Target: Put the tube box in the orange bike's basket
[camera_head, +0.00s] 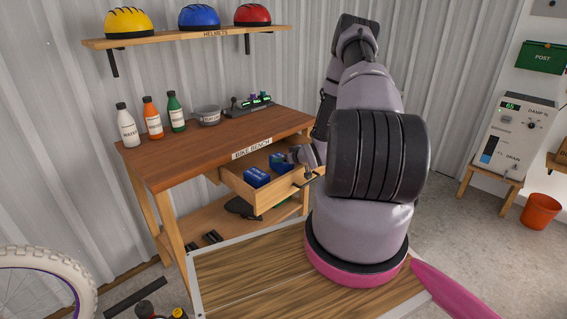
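The open drawer (236,187) of the bike bench holds a blue box (257,176) with a small unreadable label. A second dark blue item (280,163) lies behind and to its right. I cannot tell for sure which one is the tube box. No orange bike or basket is in view. A pale tyre with a purple rim (45,283) shows at the lower left.
The bench top (190,150) carries several bottles, a grey bowl (208,115) and a dark rack (248,105). A helmet shelf (180,36) hangs above. A dehumidifier (512,135) on a stool and an orange bucket (540,211) stand right. Open floor lies at the right.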

